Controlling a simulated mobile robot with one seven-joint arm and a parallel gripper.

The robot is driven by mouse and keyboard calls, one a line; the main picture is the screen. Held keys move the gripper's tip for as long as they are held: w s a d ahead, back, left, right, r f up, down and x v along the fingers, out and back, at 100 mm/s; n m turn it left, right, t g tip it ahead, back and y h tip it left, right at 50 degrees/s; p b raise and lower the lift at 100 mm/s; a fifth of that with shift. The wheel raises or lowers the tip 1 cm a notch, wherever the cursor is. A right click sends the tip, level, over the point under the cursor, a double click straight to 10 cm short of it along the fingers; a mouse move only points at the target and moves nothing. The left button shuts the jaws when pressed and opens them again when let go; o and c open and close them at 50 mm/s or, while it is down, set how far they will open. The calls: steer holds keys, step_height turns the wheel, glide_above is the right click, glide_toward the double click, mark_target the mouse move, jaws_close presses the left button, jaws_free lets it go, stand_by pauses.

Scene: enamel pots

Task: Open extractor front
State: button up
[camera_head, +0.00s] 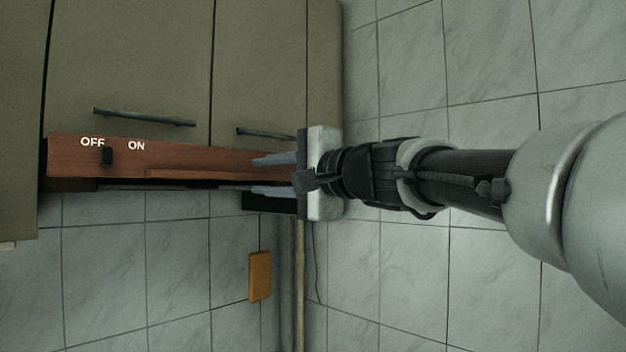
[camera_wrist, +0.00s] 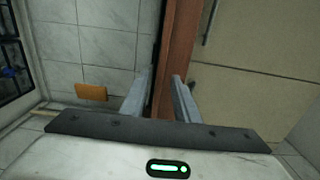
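The extractor front (camera_head: 190,160) is a long reddish-brown wooden panel below the cabinets in the head view, with white OFF and ON lettering and a small black switch (camera_head: 107,156). In the wrist view the brown panel (camera_wrist: 178,60) runs up between my fingers. My gripper (camera_head: 262,176) is at the panel's right end, its two fingers apart, one above and one below the panel's edge in the head view. The wrist view also shows my gripper (camera_wrist: 161,78) with the fingers on either side of the panel. I cannot tell whether either finger touches it.
Beige cabinet doors with dark bar handles (camera_head: 145,118) (camera_head: 265,133) are just above the panel. An orange-brown block (camera_head: 260,276) is against the tiled wall below. A dark grate (camera_wrist: 12,65) shows at the wrist view's left edge. Tiled space lies right of the cabinets.

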steer(key=b+v, duration=0.1)
steer(key=v, duration=1.4)
steer(key=shift+b, duration=0.4)
steer(key=shift+s+f, duration=0.1)
steer(key=s+d+f+n+g+h+p, duration=0.2)
steer(key=s+f+h+p, duration=0.15)
steer(key=f, duration=0.65)
steer(key=s+d+f+n+g+h+p, duration=0.2)
steer(key=s+f+h, duration=0.15)
steer(key=f, duration=0.75)
steer(key=s+d+f+n+g+h+p, duration=0.1)
steer(key=s+d+f+n+h, duration=0.1)
steer(key=f, duration=0.4)
steer(key=s+d+f+n+g+h+p, duration=0.1)
steer(key=s+d+f+n+h, duration=0.1)
steer(key=s+d+f+h, duration=0.2)
steer(key=s+d+f, duration=0.2)
steer(key=d+f, duration=0.1)
steer(key=shift+d+h, duration=0.3)
steer(key=shift+h, duration=0.1)
steer(key=shift+a+r, duration=0.1)
